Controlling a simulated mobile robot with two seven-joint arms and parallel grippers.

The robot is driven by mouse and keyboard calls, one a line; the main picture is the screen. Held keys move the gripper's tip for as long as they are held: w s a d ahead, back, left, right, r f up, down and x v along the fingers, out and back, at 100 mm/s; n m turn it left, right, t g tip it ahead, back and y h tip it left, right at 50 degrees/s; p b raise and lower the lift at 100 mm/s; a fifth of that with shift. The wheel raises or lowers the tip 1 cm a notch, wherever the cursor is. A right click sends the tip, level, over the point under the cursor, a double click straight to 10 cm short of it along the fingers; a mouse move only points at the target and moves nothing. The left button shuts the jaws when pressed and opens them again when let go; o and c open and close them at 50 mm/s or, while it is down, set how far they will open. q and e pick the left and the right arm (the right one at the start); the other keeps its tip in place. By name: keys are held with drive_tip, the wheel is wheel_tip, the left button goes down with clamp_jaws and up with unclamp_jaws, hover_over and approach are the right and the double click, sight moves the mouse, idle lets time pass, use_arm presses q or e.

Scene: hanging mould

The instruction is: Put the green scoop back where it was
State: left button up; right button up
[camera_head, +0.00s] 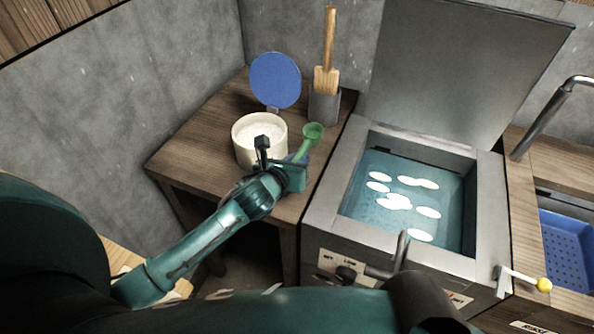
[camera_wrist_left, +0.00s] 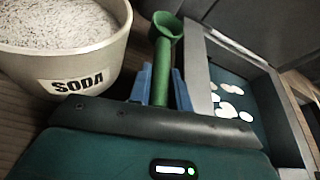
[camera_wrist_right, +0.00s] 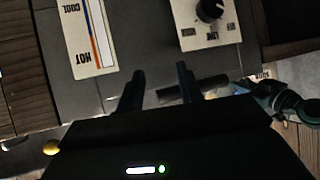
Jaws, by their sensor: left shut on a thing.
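The green scoop (camera_head: 312,135) is held by its handle in my left gripper (camera_head: 298,160), with its cup pointing up and away, just right of the soda tub (camera_head: 247,150). In the left wrist view the green handle (camera_wrist_left: 163,72) runs between the two blue fingers. My right gripper (camera_wrist_right: 160,82) is open in front of the grey unit's front panel, with nothing seen gripped.
A blue round lid (camera_head: 275,80) stands up behind the tub. A grey holder (camera_head: 324,105) with a wooden paddle (camera_head: 328,60) stands behind the scoop. Right of the wooden table (camera_head: 190,150) is an open grey vat (camera_head: 330,195) of water with white pieces. A blue basin (camera_head: 568,250) is far right.

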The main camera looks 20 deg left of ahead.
use_arm(q)
drive_tip(key=shift+f, duration=1.8)
drive_tip(key=shift+b, duration=0.3)
drive_tip(key=shift+f, duration=0.2)
drive_tip(key=o, duration=0.9)
drive_tip(key=shift+r, duration=0.1)
drive_tip(key=shift+r, duration=0.2)
drive_tip(key=v, duration=1.2)
drive_tip(key=shift+p, duration=0.4)
